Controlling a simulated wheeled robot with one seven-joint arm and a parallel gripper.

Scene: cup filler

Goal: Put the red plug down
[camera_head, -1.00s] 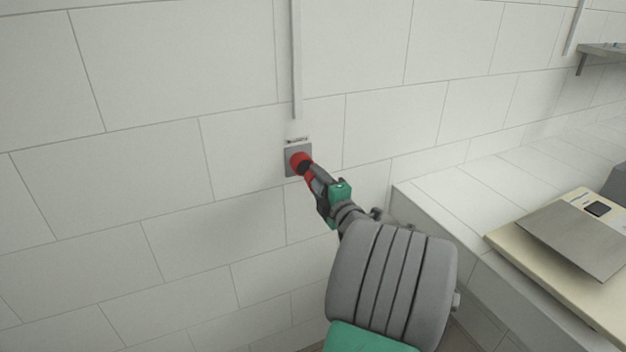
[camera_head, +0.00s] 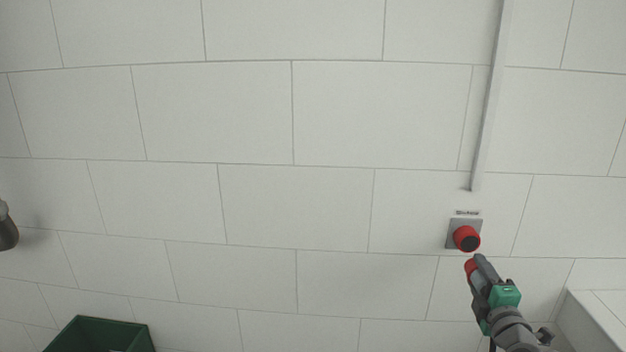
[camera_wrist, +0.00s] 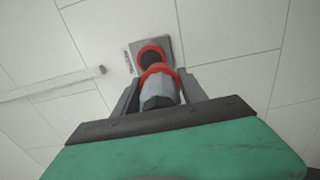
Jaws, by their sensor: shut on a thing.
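The red plug, with a red collar and a grey body, is held between my gripper's fingers. The plug shows in the head view (camera_head: 471,268) and in the wrist view (camera_wrist: 158,90). My gripper (camera_head: 480,268) is shut on it, just below and in front of the wall socket. The socket (camera_head: 466,237) is a red ring with a dark middle on a grey plate, and shows behind the plug in the wrist view (camera_wrist: 151,56). In the head view a small gap shows between plug and socket. The plug's front end is partly hidden in the wrist view.
A green open bin (camera_head: 100,336) stands at the lower left, cut off by the frame. A dark rounded thing (camera_head: 6,232) shows at the left edge. A pale conduit (camera_head: 490,100) runs down to above the socket. A tiled counter (camera_head: 600,318) is at the lower right.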

